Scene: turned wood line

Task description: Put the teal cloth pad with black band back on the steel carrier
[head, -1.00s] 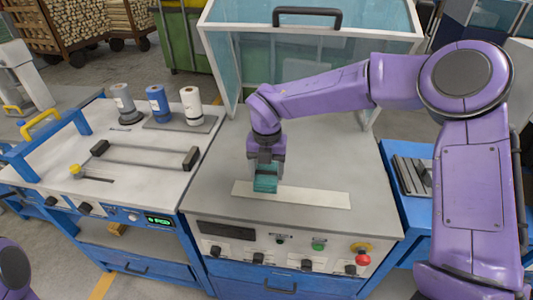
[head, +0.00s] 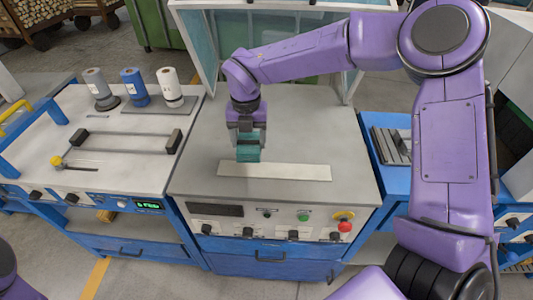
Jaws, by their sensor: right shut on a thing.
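My right gripper (head: 247,141) comes down over the middle bench and is shut on the teal cloth pad (head: 248,155). The pad hangs below the fingers. Its black band cannot be made out at this size. A pale flat strip (head: 290,172), which may be the steel carrier, lies on the grey bench top. The pad's lower edge meets the strip's back edge near its left end in the picture; I cannot tell whether they touch. My left gripper is out of view; only a bit of my left arm shows at bottom left.
A clear raised guard (head: 290,72) stands behind the grey bench top (head: 330,125). Buttons, including a red one (head: 344,226), line its front. The left bench holds a rail with black end blocks (head: 173,141) and three spools (head: 132,84). Grey bars (head: 388,146) lie at right.

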